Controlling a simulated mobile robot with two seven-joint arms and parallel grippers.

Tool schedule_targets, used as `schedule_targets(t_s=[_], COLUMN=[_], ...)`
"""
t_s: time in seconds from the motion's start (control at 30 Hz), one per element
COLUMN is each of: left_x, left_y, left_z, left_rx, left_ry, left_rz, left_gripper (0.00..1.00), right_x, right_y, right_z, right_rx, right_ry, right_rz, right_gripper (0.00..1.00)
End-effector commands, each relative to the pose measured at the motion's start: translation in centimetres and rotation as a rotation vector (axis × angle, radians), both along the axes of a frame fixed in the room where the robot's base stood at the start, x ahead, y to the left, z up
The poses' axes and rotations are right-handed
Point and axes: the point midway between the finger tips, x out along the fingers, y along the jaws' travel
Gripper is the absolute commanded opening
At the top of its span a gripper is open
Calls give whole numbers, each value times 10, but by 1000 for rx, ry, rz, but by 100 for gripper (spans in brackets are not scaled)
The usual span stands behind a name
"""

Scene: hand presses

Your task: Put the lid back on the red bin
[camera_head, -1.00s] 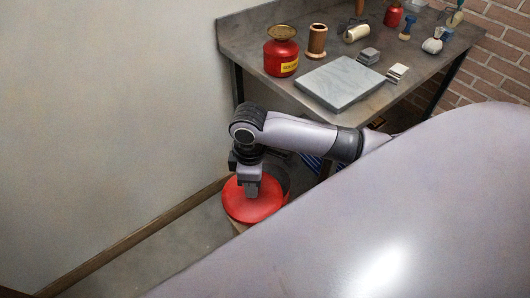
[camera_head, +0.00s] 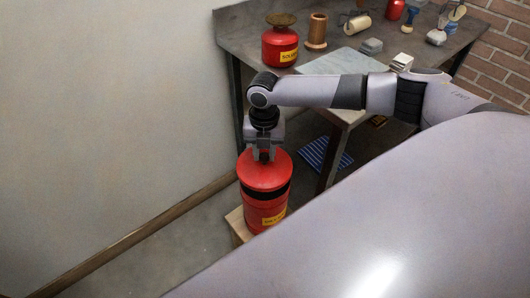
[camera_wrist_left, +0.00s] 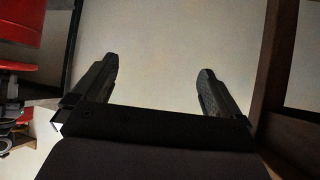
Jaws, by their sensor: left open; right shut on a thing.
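The red lid (camera_head: 266,172) is directly above the red bin (camera_head: 266,213), which has a yellow label. A dark band shows between lid and bin; I cannot tell whether they touch. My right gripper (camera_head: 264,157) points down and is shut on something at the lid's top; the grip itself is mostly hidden. My left gripper (camera_wrist_left: 158,72) is open and empty in the left wrist view. It is not visible in the head view, where a large pale shape covers the lower right.
The bin stands on a wooden base (camera_head: 239,226) near the wall. A metal workbench (camera_head: 238,40) behind carries a red solvent can (camera_head: 280,47), a wooden cup (camera_head: 317,31) and other items. A blue striped thing (camera_head: 324,155) lies under the bench.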

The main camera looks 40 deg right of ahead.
Motion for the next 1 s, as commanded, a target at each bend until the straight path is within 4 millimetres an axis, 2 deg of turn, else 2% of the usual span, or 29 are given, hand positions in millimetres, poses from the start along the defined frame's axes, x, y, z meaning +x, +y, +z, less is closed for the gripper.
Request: schedule_targets(t_s=[0.27, 0.73, 1.0], left_x=[1, 4, 4], left_y=[-1, -5, -5], left_z=[-7, -46, -47], left_rx=[-3, -17, -15], left_ry=[0, 4, 8], left_rz=[0, -7, -9], left_gripper=[100, 100, 100], right_x=[2, 2, 2], right_y=[-4, -3, -3], right_z=[-7, -48, -63], right_rx=[1, 1, 0], right_ry=[-3, -4, -2], right_rz=[41, 40, 40], right_gripper=[0, 0, 0])
